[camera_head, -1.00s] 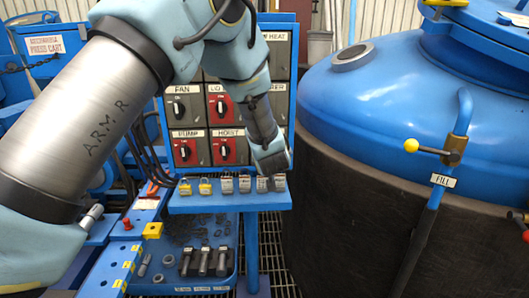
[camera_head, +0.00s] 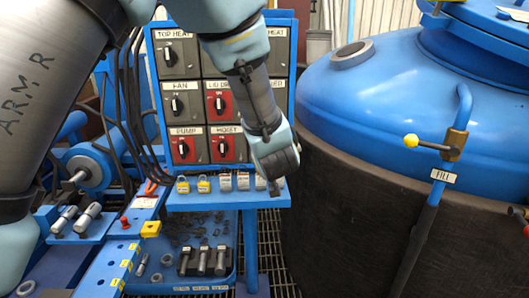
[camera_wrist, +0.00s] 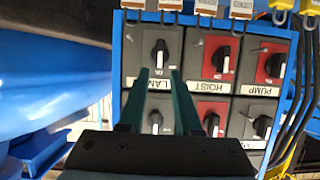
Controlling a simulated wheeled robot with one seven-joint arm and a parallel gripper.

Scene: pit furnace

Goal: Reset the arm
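My gripper (camera_head: 276,187) hangs at the end of my arm, just above the right end of the blue shelf (camera_head: 215,204) in the head view. In the wrist view, its two teal fingers (camera_wrist: 160,78) stand apart with only the switch panel (camera_wrist: 201,96) showing between and behind them. It appears to hold nothing. The panel also shows in the head view (camera_head: 200,115), with grey and red rotary switches labelled TOP HEAT, FAN, PUMP and HOIST. My arm hides part of its right side.
Yellow padlocks (camera_head: 203,185) and pale tagged ones (camera_head: 225,182) line the shelf close to my gripper. A large blue-topped vessel (camera_head: 390,100) with a FILL lever (camera_head: 455,150) stands at right. A blue tray (camera_head: 205,276) with dark-handled pieces lies below.

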